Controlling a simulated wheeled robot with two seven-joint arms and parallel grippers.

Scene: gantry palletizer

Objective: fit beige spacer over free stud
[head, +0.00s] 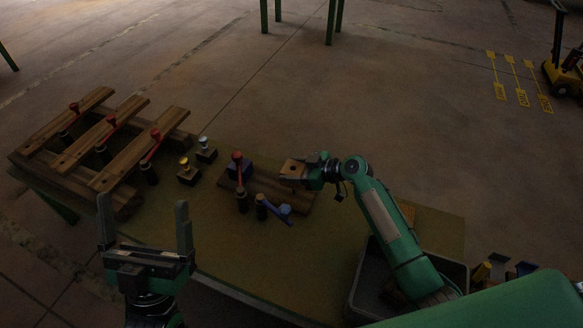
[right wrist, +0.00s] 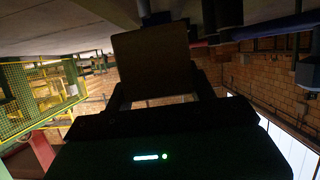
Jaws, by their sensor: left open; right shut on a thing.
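The beige spacer (head: 292,169) is a small brownish block at the tip of my right gripper (head: 304,172), which is shut on it. It is held over the right part of a small wooden base (head: 285,193). In the right wrist view the spacer (right wrist: 152,62) is a dark, flat-faced block between the fingers. My left gripper (head: 145,225) is open and empty, upright at the table's front left edge. I cannot make out which post is the free stud; it may be hidden or too dark.
A slatted pallet (head: 115,145) with red-handled clamps lies left. A grey bin (head: 372,275) is right.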

